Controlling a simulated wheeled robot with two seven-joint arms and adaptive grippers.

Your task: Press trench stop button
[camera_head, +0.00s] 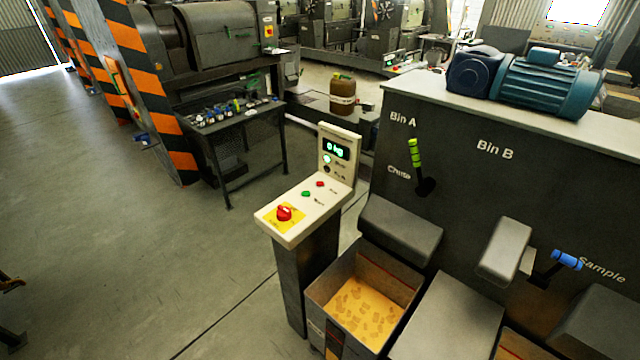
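A cream control panel (302,207) stands on a dark pedestal in the middle of the head view. A small red button (320,184) sits at the upper part of its sloped top. A small green button (306,194) is just below it to the left. The small labels beside them are too blurred to read surely. A large red mushroom button (284,212) sits on a yellow plate at the panel's near left end. A lit display (336,149) on the upright back part has a lit green button below it. I cannot make out either of my grippers.
An open bin (318,297) with yellow material stands right of the pedestal. A dark machine wall with a green-handled lever (416,155) and a blue-handled lever (567,260) is at right. A dark table (235,120) stands behind. The floor at left is mostly clear; unidentified dark parts show at the left edge.

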